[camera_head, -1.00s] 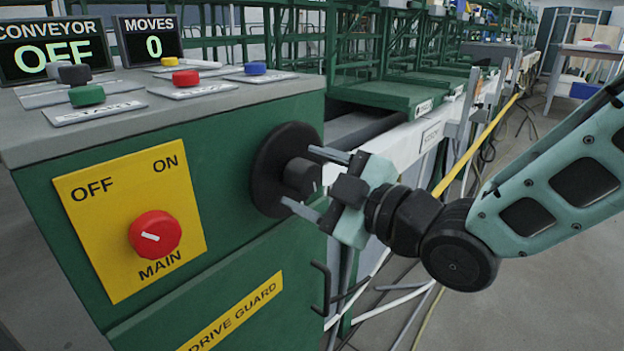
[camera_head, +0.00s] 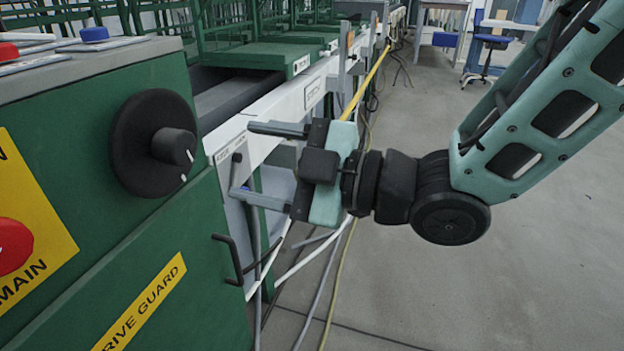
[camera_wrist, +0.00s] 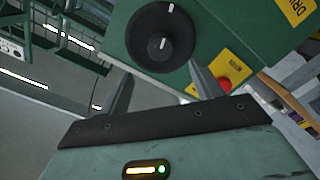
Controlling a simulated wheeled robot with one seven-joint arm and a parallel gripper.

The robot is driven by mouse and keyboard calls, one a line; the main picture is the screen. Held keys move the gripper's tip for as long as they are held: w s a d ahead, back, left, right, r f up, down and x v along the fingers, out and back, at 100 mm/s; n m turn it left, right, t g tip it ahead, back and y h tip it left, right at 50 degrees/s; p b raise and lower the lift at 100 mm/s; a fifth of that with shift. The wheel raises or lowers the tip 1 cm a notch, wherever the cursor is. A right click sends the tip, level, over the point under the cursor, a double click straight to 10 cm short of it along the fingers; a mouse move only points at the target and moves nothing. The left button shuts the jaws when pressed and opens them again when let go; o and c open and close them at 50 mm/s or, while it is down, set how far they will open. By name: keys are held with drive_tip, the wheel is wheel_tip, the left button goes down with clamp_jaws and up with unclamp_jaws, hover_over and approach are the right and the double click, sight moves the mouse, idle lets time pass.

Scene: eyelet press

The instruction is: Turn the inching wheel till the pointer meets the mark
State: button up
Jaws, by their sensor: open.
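The inching wheel is a black knob (camera_head: 172,146) on a round black disc (camera_head: 135,150) on the green cabinet's side. A white line on the knob and a white tick on the disc's rim both lie on the lower right side in the head view. In the wrist view the knob (camera_wrist: 164,50) and disc (camera_wrist: 150,22) show the line and tick on the upper side, roughly in line; I cannot tell if they meet exactly. My gripper (camera_head: 243,160) is open and empty, to the right of the wheel and apart from it. Its fingers (camera_wrist: 160,72) point towards the knob.
A yellow panel with a red MAIN switch (camera_head: 12,245) is left of the wheel. A black hooked handle (camera_head: 236,260) sticks out below, near the lower finger. Cables hang under the conveyor frame (camera_head: 320,90).

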drive_tip(key=b+v, duration=0.6)
drive_tip(key=b, duration=0.3)
drive_tip(key=shift+d, duration=0.15)
idle(0.7)
drive_tip(key=w+d+f+m+t+h+p, duration=0.1)
drive_tip(key=w+d+f+m+h, duration=0.15)
drive_tip(key=f+m+h, duration=0.3)
drive_tip(key=w+d+f+m+h+p, duration=0.1)
drive_tip(key=d+f+m+h, duration=0.25)
drive_tip(key=f+h, duration=0.2)
drive_tip(key=s+d+f+m+g+h+p, duration=0.1)
drive_tip(key=s+d+f+m+g+h, duration=0.25)
drive_tip(key=s, duration=0.35)
drive_tip(key=s+d+f+m+g+h+p, duration=0.1)
drive_tip(key=s+d+f+m+g+h, duration=0.15)
drive_tip(key=s+f+g, duration=0.35)
wheel_tip(320, 180, up, 40)
drive_tip(key=s+t+y+p, duration=0.1)
drive_tip(key=p, duration=3.7)
drive_tip(key=shift+a, duration=0.2)
drive_tip(key=shift+s+f+t, duration=0.1)
drive_tip(key=shift+f+t, duration=0.05)
drive_tip(key=shift+t, duration=0.1)
